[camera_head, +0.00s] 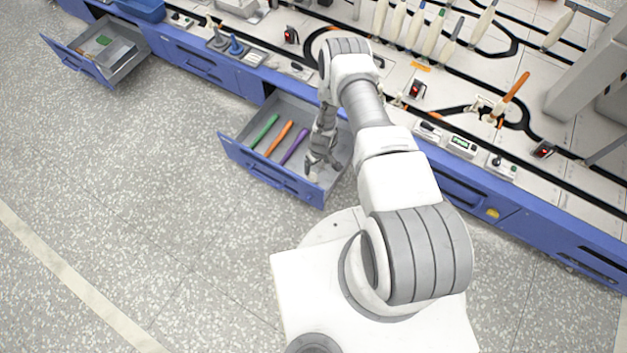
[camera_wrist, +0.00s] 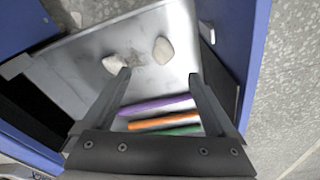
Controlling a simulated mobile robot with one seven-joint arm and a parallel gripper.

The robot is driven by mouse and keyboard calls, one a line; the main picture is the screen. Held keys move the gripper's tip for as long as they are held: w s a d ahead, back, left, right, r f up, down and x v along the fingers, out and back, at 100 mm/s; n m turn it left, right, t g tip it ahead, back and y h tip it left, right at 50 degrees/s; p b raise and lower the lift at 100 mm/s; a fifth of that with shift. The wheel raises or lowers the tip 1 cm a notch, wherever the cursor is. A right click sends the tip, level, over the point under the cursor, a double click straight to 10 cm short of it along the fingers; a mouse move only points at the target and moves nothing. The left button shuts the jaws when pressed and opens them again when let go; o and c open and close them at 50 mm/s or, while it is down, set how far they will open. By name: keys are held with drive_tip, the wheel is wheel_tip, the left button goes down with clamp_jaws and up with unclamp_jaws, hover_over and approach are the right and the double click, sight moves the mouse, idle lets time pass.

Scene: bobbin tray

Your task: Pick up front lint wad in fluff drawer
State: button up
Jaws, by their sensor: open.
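The open fluff drawer (camera_head: 246,166) has a blue front and a grey inside; its metal floor shows in the wrist view (camera_wrist: 146,84). Two pale lint wads lie there. The front lint wad (camera_wrist: 163,51), nearer the blue drawer front, lies just beyond the gap between my fingertips. The other lint wad (camera_wrist: 114,64) lies to its left, close to the left fingertip. My gripper (camera_wrist: 160,76) is open and empty, pointing down into the drawer. In the head view my gripper (camera_head: 322,168) is at the drawer's right end and largely hides the wads.
Purple (camera_wrist: 155,105), orange (camera_wrist: 163,122) and green rods lie side by side in the drawer beneath my gripper. The drawer walls stand close around. Another open drawer (camera_head: 126,66) is at the upper left. The speckled floor (camera_head: 130,190) in front is clear.

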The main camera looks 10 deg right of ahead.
drive_tip(key=b, duration=0.2)
hover_over(314, 176)
drive_tip(key=f, duration=0.6)
drive_tip(key=shift+s+d+f, duration=0.1)
drive_tip(key=shift+s+d, duration=0.1)
drive_tip(key=shift+s, duration=0.05)
drive_tip(key=f+b, duration=0.2)
drive_tip(key=f, duration=0.1)
drive_tip(key=f+b, duration=0.1)
drive_tip(key=f, duration=0.1)
drive_tip(key=shift+w+a, duration=0.15)
drive_tip(key=shift+a, duration=0.1)
drive_tip(key=shift+c, duration=0.2)
